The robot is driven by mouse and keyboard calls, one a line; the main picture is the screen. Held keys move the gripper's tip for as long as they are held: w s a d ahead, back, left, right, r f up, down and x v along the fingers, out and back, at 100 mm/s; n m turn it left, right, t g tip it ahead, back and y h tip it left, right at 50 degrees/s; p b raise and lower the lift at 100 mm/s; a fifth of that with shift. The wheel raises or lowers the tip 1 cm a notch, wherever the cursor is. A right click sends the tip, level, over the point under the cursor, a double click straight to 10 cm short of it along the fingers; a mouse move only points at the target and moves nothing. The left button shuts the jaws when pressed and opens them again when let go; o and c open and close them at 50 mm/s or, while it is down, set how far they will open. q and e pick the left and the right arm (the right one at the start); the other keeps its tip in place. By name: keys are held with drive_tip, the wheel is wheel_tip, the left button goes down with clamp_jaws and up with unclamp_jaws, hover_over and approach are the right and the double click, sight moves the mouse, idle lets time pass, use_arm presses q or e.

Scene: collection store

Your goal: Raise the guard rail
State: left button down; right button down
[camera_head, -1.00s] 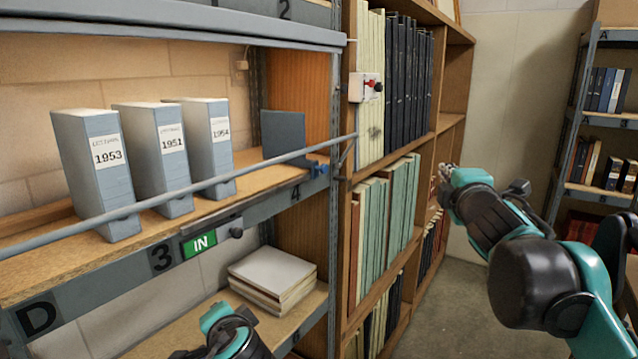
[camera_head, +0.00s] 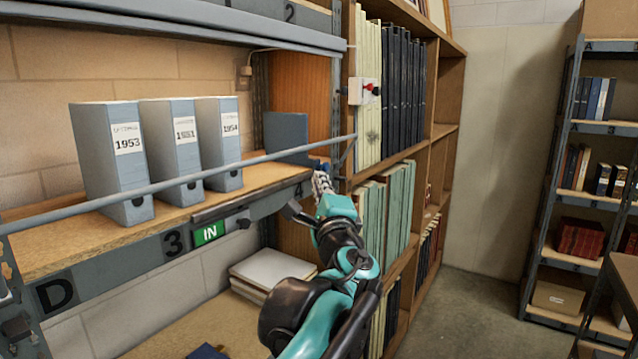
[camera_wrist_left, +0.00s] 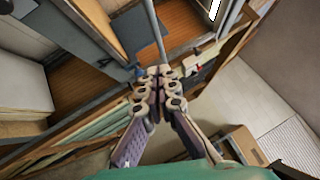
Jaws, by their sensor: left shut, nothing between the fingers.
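The guard rail (camera_head: 200,180) is a grey bar. It runs across the front of the shelf, past the grey file boxes, and rises toward the post at the right. A blue fitting shows by the shelf's right end, partly hidden by my left gripper (camera_head: 321,178). My left gripper is shut and empty, with its fingertips close to that fitting, below the rail's right end. In the left wrist view, the rail (camera_wrist_left: 154,28) runs down toward the shut fingertips (camera_wrist_left: 160,76), and the blue fitting (camera_wrist_left: 139,72) is beside them. Contact cannot be told. My right gripper is out of view.
File boxes 1953 (camera_head: 115,165), 1951 (camera_head: 173,152) and 1954 (camera_head: 220,145) stand behind the rail. A green IN sign (camera_head: 209,233) is on the shelf edge. A white switch box (camera_head: 363,91) is on the bookcase post. A paper stack (camera_head: 268,268) lies below. The right floor is clear.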

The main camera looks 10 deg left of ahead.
sight(297, 151)
use_arm(q)
drive_tip(key=w+a+r, duration=0.1)
drive_tip(key=w+a, duration=0.1)
drive_tip(key=w+a+r+p, duration=0.1)
drive_tip(key=w+a, duration=0.1)
drive_tip(key=w+a+r+p, duration=0.1)
drive_tip(key=w+a, duration=0.1)
drive_tip(key=shift+w, duration=0.4)
drive_tip(key=shift+w, duration=0.1)
drive_tip(key=shift+p, duration=0.35)
drive_tip(key=shift+a+r, duration=0.2)
drive_tip(key=shift+n, duration=0.3)
